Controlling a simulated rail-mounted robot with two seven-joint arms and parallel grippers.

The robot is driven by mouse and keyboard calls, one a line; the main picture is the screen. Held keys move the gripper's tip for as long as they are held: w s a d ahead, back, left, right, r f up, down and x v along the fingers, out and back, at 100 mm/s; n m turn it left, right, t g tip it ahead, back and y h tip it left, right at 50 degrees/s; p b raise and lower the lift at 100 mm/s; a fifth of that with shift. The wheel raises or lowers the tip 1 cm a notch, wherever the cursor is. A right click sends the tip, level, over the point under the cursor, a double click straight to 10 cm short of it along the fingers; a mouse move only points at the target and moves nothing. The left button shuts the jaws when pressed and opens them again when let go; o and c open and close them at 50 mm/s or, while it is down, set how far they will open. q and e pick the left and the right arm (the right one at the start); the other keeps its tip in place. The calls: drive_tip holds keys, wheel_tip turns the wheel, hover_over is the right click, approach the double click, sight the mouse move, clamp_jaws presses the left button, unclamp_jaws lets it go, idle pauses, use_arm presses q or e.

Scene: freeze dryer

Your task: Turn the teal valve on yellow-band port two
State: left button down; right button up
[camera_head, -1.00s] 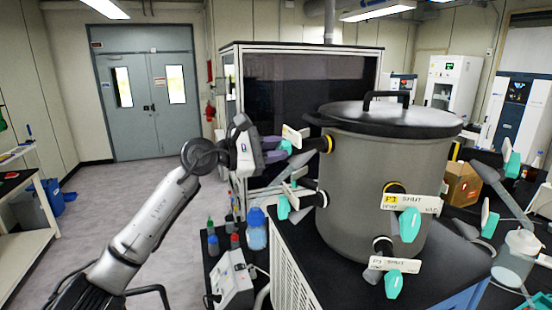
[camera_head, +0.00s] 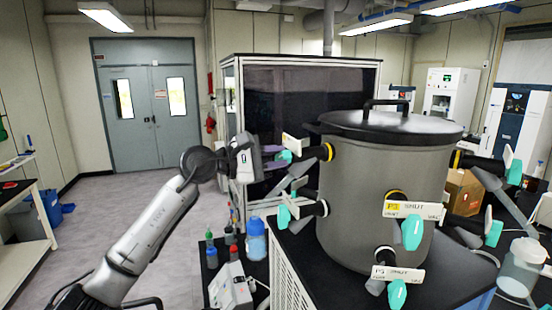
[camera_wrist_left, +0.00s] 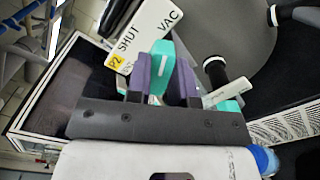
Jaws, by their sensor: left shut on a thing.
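The teal valve handle of port two (camera_wrist_left: 161,66) sits between the purple fingers of my left gripper (camera_wrist_left: 162,78), which is shut on it in the left wrist view. Beside it a white tag (camera_wrist_left: 143,35) with a yellow P2 corner reads SHUT and VAC. In the head view my left gripper (camera_head: 276,156) is at the upper left port of the grey drum (camera_head: 365,200), and the teal handle (camera_head: 285,155) is partly hidden by the fingers. That port has a yellow band (camera_head: 328,151) at the drum wall. My right gripper is not in view.
Another teal valve (camera_head: 284,216) sits just below on the drum's left side. The front carries a P3 valve (camera_head: 411,233) and a lower teal valve (camera_head: 397,294). More valves stick out at right. Bottles (camera_head: 256,237) stand on a low table left of the drum.

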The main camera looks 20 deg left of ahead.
use_arm(q)
drive_tip(key=c, duration=1)
unclamp_jaws()
drive_tip(key=shift+a, duration=0.1)
drive_tip(key=b+v, duration=0.4)
drive_tip(key=v, duration=0.9)
drive_tip(key=shift+s+a, duration=0.2)
drive_tip(key=shift+s, duration=0.05)
